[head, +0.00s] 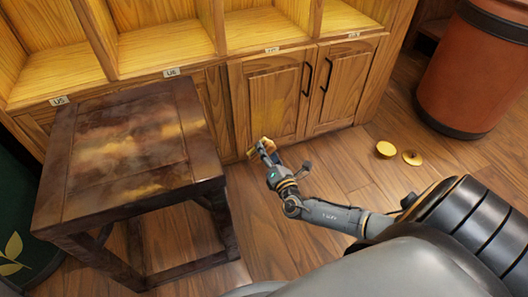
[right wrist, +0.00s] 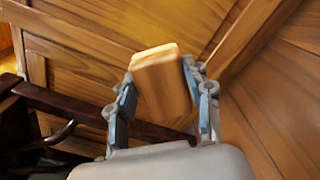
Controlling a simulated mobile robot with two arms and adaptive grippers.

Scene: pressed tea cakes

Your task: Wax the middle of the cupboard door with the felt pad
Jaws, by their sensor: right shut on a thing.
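The cupboard's left door (head: 276,98) is a wood panel with a dark handle, and it is shut. I cannot tell whether the pad touches the door. The pad's working face is turned away. My left gripper is not in view.
A dark wooden table (head: 78,187) with cloudy patches stands left of the gripper. A round gold tin (head: 385,150) and a gold disc (head: 412,158) lie on the floor to the right. A large brown drum (head: 470,75) stands beyond them. Floor between is clear.

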